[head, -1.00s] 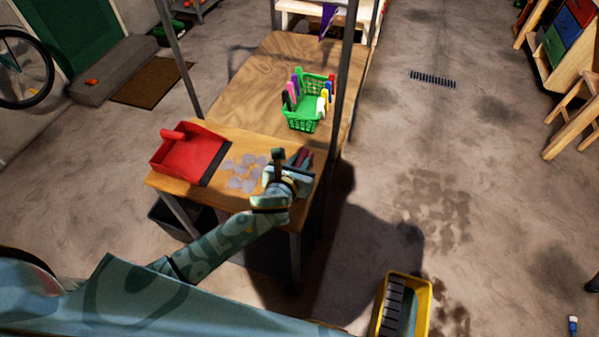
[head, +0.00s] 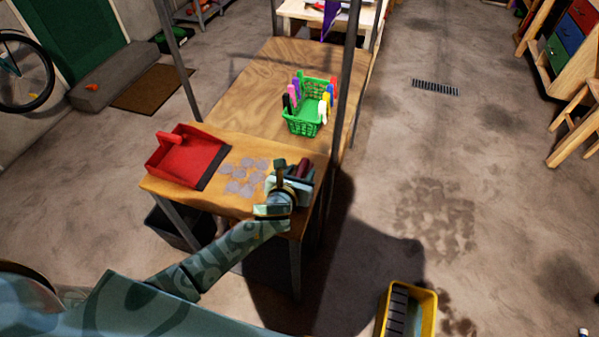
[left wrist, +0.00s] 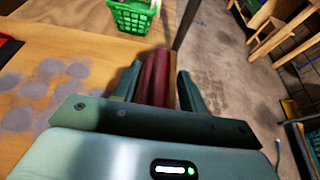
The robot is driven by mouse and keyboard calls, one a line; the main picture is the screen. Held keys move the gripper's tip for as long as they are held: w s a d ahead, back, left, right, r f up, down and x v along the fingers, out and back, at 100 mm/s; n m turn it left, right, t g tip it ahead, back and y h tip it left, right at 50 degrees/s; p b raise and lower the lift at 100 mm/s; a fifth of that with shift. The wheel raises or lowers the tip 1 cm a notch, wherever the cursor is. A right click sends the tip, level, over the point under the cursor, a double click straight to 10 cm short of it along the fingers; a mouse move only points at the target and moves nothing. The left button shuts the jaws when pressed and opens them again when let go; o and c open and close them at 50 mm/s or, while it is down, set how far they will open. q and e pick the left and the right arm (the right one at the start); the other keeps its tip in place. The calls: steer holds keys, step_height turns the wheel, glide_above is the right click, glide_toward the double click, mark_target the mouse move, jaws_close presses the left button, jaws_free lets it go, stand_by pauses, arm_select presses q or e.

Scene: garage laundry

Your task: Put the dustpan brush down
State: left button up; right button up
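The dustpan brush shows as a dark red handle (left wrist: 156,80) in the left wrist view. It lies between the two fingers of my left gripper (left wrist: 158,88), which flank it closely and appear shut on it. In the head view my left gripper (head: 290,180) is over the near right corner of the wooden bench (head: 225,203), with the red of the brush (head: 304,167) just beyond it. The bristles are hidden, and I cannot tell whether the brush touches the bench. My right gripper is not in view.
A red dustpan (head: 188,160) lies on the bench's left side. Grey dust patches (head: 240,178) lie between it and my gripper. A green basket of coloured pegs (head: 304,119) stands farther back. Upright posts rise beside the bench. A yellow bucket (head: 427,310) stands on the floor.

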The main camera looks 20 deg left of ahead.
arm_select(q)
steer(key=shift+s+r, duration=0.15)
steer(key=shift+r, duration=0.1)
steer(key=p+v, duration=0.3)
steer(key=v, duration=0.8)
steer(key=shift+s, duration=0.35)
steer(key=shift+a+r, duration=0.1)
